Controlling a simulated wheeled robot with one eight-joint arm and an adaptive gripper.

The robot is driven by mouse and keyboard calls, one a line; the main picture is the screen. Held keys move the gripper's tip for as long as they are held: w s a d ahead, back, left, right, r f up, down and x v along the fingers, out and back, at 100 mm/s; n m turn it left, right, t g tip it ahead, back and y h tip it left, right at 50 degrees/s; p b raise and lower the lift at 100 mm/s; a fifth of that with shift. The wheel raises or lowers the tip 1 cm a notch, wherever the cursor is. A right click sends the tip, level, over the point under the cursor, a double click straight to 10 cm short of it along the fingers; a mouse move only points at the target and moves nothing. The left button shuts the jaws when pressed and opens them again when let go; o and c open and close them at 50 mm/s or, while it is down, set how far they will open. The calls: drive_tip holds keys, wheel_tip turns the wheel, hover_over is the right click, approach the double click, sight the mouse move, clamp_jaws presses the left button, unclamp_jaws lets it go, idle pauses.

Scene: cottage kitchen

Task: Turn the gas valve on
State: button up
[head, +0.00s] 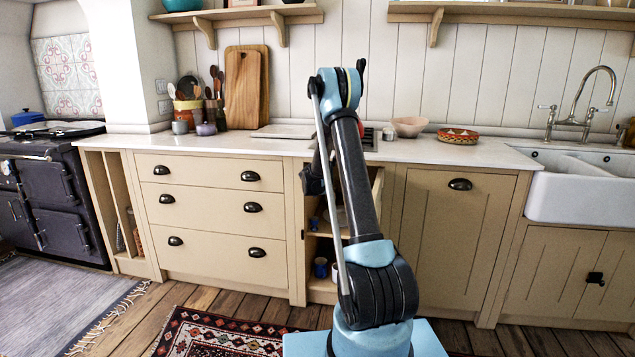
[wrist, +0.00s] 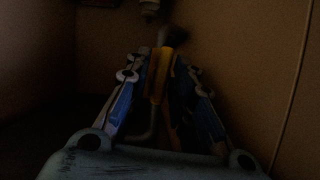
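In the wrist view a yellow handle (wrist: 155,78), which looks like the gas valve's lever, stands upright in a dim cupboard. A grey bent metal end shows below it, and a dark, blurred part sits above it. My gripper (wrist: 160,74) has its two fingers drawn in on either side of the yellow handle and looks shut on it, though the contact is dark. In the head view my arm reaches into the open cupboard under the counter; my gripper and the valve are hidden there behind the arm.
The cupboard's shelf (head: 325,247) and side panels are close around my arm. A drawer unit (head: 216,223) stands at left and a closed cabinet door (head: 450,240) at right. A metal fitting (wrist: 150,8) hangs at the top of the wrist view.

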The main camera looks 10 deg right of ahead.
drive_tip(key=shift+s+r, duration=0.1)
drive_tip(key=v, duration=1.1)
drive_tip(key=shift+s+a, duration=0.2)
drive_tip(key=shift+s, duration=0.15)
